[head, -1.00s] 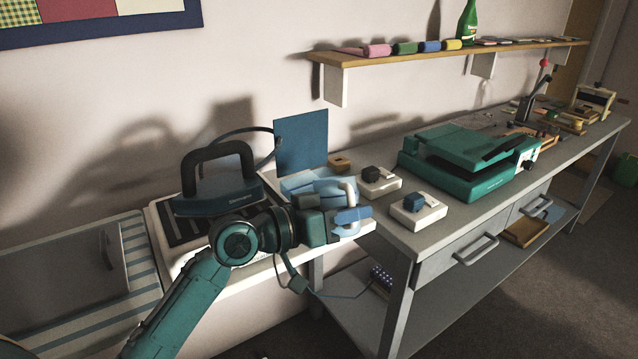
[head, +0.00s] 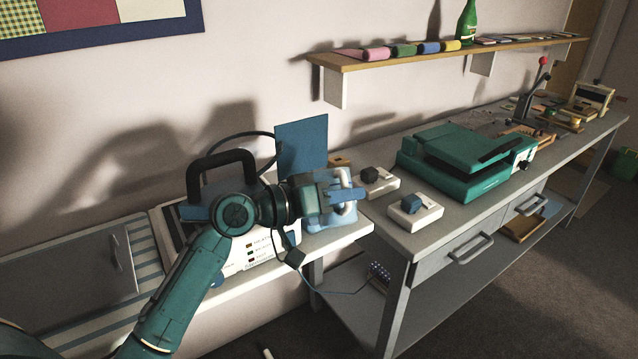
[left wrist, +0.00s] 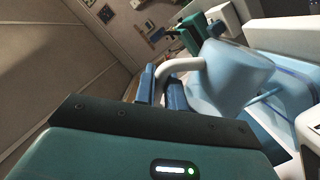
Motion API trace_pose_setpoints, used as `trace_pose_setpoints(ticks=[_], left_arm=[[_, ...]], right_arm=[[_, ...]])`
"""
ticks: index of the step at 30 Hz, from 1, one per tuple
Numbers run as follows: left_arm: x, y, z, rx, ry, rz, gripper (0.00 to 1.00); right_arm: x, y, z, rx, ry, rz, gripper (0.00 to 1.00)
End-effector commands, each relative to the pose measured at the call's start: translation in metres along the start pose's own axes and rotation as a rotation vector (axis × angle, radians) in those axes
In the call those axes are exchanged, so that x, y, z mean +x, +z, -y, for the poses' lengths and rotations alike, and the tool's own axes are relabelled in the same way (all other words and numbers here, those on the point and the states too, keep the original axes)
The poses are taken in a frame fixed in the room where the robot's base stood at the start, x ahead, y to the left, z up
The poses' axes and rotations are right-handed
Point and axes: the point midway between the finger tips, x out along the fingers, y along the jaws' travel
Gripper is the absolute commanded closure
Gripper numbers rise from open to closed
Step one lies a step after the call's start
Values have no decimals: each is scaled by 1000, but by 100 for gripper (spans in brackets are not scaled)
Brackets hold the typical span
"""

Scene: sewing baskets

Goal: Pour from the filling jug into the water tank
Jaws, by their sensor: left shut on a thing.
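The filling jug is a pale translucent blue vessel with a white handle (head: 348,183). My left gripper (head: 345,193) is shut on that handle, beside the blue panel at the end of the bench. In the left wrist view the jug (left wrist: 235,72) hangs off the blue fingers (left wrist: 162,88), in front of a larger translucent blue body (left wrist: 268,112), which looks like the water tank. In the head view my gripper and the jug cover most of the tank. I cannot tell whether water is flowing. My right gripper is not in view.
A blue upright panel (head: 302,145) stands behind the jug. The iron with its dark handle (head: 221,160) rests on a white station (head: 262,240) to the left. Two small white boxes (head: 415,211) with knobs and a green machine (head: 465,160) stand on the bench to the right.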

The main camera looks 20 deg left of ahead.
Motion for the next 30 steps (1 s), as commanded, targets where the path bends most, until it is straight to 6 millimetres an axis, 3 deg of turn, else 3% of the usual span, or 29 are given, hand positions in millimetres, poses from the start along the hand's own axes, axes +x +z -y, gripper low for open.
trace_pose_setpoints(ticks=[13,30], left_arm=[[0,-15,-3,-84,3,13,100],[0,-18,0,-156,3,27,100]], right_arm=[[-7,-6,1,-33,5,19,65],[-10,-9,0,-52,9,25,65]])
